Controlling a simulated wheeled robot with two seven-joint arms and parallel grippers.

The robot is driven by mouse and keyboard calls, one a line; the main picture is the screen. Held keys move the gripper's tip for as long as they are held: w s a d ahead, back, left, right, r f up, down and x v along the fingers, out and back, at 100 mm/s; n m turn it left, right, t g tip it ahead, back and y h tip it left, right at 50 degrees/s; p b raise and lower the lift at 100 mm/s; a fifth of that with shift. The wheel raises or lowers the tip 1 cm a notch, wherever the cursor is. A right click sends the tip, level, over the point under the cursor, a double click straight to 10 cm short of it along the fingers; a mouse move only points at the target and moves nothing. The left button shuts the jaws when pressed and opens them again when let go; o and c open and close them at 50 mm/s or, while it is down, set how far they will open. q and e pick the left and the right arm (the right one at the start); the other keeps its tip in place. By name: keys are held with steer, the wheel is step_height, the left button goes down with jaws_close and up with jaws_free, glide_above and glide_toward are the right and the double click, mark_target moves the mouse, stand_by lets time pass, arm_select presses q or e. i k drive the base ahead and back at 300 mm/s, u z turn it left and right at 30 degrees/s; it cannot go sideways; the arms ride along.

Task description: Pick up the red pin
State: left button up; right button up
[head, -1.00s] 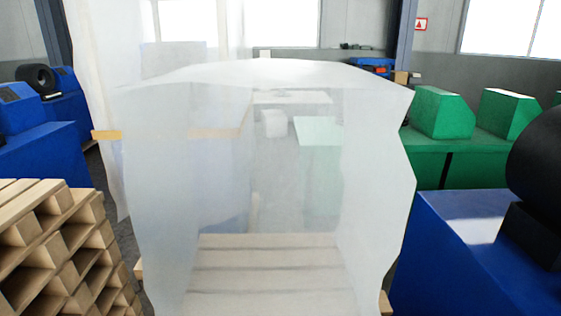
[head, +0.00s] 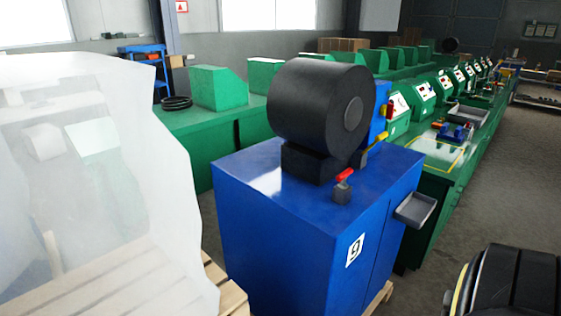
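I cannot make out a red pin for certain. A small red piece (head: 345,175) sits on a grey block (head: 342,192) on top of the blue cabinet (head: 290,215); it looks like a lever, but it is too small to tell. Neither of my grippers is in view.
A translucent sheet-wrapped pallet (head: 110,180) stands close on the left. A grey tray (head: 415,209) sticks out from the cabinet. Green benches (head: 205,150) run behind. A black rounded object (head: 515,282) fills the lower right corner. Grey floor (head: 515,180) is open at right.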

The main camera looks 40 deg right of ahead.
mark_target(342, 176)
steer(key=z, duration=1.35)
